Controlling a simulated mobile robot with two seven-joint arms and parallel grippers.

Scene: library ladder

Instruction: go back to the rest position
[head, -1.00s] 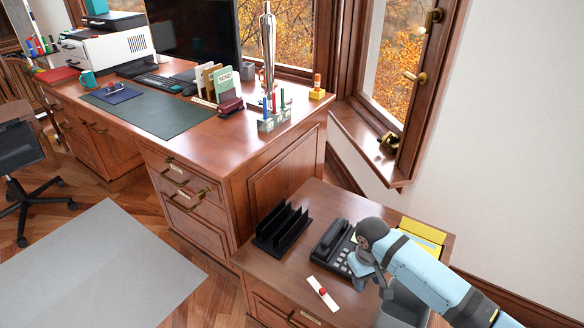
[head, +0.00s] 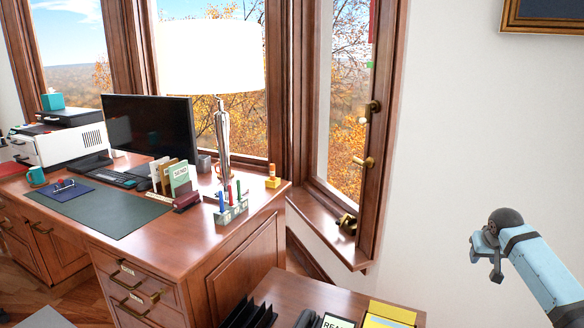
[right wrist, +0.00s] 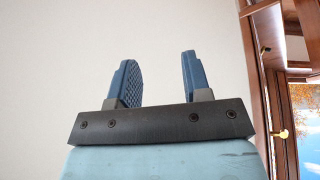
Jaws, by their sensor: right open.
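My right gripper (head: 486,258) is at the right of the head view, in front of the bare white wall and above the right end of the low cabinet. In the right wrist view its two blue fingers (right wrist: 160,80) stand apart with nothing between them, and the pale wall is behind them. My left gripper is not in view.
The desk (head: 135,225) holds a lamp (head: 222,110), monitor (head: 150,125), printer (head: 60,142) and pen holder (head: 231,212). The low cabinet (head: 285,290) carries a black file rack (head: 248,314) and a yellow item (head: 392,312). The window (head: 340,110) has brass handles. Space around my gripper is clear.

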